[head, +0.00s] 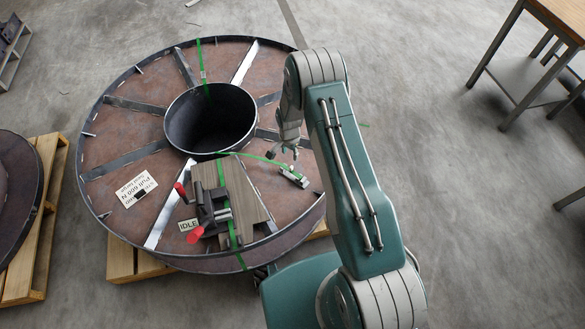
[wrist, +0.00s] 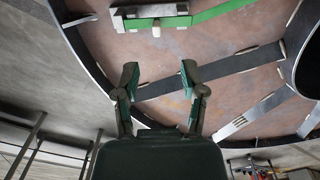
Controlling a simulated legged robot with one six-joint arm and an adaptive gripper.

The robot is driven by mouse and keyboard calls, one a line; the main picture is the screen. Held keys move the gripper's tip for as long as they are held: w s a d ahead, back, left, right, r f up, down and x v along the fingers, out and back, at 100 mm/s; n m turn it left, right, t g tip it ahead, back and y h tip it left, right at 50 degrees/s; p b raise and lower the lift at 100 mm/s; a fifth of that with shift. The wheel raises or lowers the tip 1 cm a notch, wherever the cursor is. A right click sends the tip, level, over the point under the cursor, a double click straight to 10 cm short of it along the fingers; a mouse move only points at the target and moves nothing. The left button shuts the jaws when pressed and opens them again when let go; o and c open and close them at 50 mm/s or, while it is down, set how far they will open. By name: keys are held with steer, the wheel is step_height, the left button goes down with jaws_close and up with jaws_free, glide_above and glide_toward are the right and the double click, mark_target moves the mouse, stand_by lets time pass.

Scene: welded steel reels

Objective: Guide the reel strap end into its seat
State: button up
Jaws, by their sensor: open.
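The large reel (head: 130,115) lies flat, with brown faces, steel spokes and a dark central hub. A green strap end (head: 255,158) curves from the wooden board to a small light block (head: 292,176) on the reel face at right. In the wrist view the strap (wrist: 215,11) and block (wrist: 150,11) show at the top, beyond my fingertips. My gripper (head: 284,151) is open, its fingers apart and empty (wrist: 160,75), close to the block but not around it. A strapping tool with red handles (head: 208,208) sits on the board. I cannot make out the seat.
The wooden board (head: 250,203) crosses the near reel face. An "IDLE" label (head: 188,225) and a "Pull 600 N" sign (head: 134,187) lie left of it. Another green strap (head: 200,65) crosses the far rim. A pallet (head: 125,262) is underneath; a table (head: 535,85) stands right. The floor between is clear.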

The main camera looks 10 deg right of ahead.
glide_above(291, 167)
steer(key=f, duration=0.4)
steer(key=shift+a, duration=0.4)
steer(key=shift+d+f, duration=0.25)
steer(key=shift+f, duration=0.35)
steer(key=f, duration=0.4)
steer(key=shift+d+f, duration=0.25)
steer(key=shift+a+f, duration=0.1)
steer(key=shift+f, duration=0.05)
jaws_close()
